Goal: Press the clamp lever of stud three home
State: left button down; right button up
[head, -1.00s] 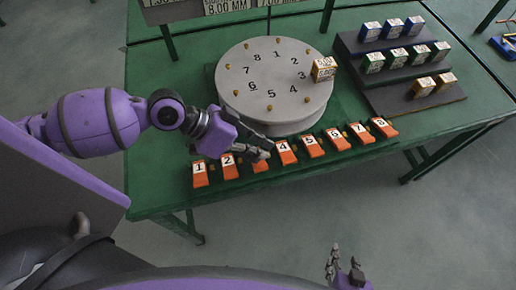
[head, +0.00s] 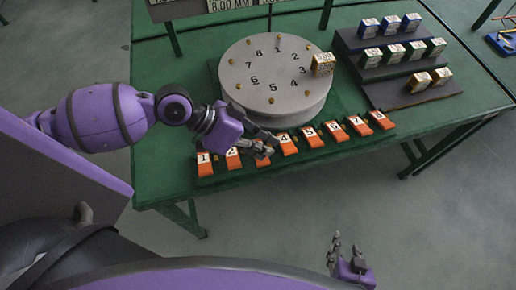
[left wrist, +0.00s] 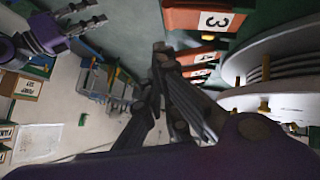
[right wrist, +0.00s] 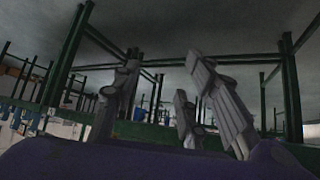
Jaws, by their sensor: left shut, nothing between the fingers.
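Several orange levers with number plates stand in a row along the green table's front edge. Lever three (head: 262,160) is partly hidden in the head view by my left gripper (head: 268,147), which is over its upper end. Contact cannot be told. The lever with the 3 also shows at the top of the left wrist view (left wrist: 200,20), with the shut fingertips (left wrist: 162,48) close beside it. My left gripper holds nothing. My right gripper (head: 343,252) is open and empty, off the table in front; its spread fingers show in the right wrist view (right wrist: 165,70).
A round grey numbered disc (head: 270,105) with brass studs stands behind the levers. A dark stepped rack (head: 390,70) holds several small boxes on the right. The table's left part is clear.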

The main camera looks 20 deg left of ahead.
pick_arm(q)
jog(key=s+d+v, duration=0.1)
jog(key=v, duration=0.9)
jog(key=shift+s+r+b, duration=0.3)
jog(key=shift+s+b, duration=0.05)
pick_arm(e)
jog(key=shift+a+f, duration=0.1)
jog(key=shift+a, duration=0.2)
